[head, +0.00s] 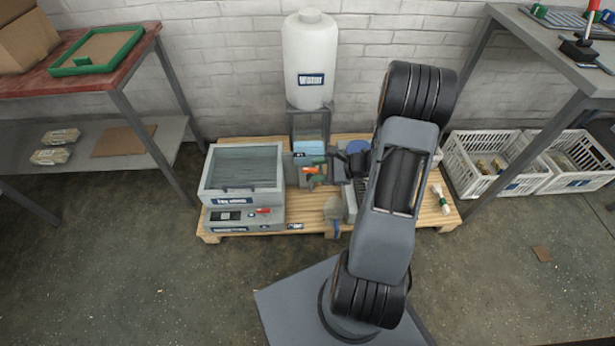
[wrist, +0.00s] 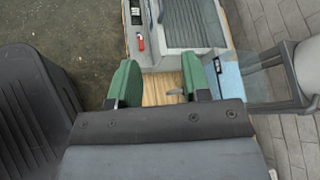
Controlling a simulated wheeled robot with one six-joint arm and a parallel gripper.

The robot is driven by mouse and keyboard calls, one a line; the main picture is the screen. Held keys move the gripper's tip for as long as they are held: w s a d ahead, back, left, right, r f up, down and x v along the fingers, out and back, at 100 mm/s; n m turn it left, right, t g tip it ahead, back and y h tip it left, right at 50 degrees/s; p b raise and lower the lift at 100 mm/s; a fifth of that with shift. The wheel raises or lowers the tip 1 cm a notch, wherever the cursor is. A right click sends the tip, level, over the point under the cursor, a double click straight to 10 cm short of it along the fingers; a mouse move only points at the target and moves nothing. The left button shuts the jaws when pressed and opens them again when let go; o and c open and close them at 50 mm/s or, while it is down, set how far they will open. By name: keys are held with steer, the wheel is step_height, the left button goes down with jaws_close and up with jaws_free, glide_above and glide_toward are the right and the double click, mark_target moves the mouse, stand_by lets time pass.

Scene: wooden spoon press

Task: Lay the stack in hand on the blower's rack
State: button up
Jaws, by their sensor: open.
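My gripper (head: 315,173) is above the pallet, just right of the grey box unit. In the wrist view its two green fingers (wrist: 160,82) stand apart, with pallet boards and a small grey piece (wrist: 175,92) showing between them. I see no stack held between the fingers. The grey box unit (head: 243,218) stands at the pallet's left with a dark slatted top (head: 243,165), which looks like the blower's rack. The slatted top also shows at the top of the wrist view (wrist: 190,22), apart from the fingers. Its surface looks bare.
A white water tank (head: 310,60) stands on a frame behind, with a light blue block (head: 309,149) below. White crates (head: 485,165) are right, a red-topped bench (head: 125,50) left. My arm hides the pallet's right middle.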

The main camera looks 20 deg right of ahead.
steer(key=s+a+r+n+g+h, duration=0.2)
steer(key=s+a+r+n+h, duration=0.2)
steer(key=r+n, duration=0.4)
steer(key=s+a+r+n+g+h, duration=0.3)
steer(key=s+a+r+n+h, duration=0.2)
steer(key=n, duration=0.7)
step_height(320, 180, up, 3)
steer(key=s+h, duration=0.1)
steer(key=s, duration=0.2)
steer(key=shift+a+f, duration=0.15)
steer(key=shift+a, duration=0.1)
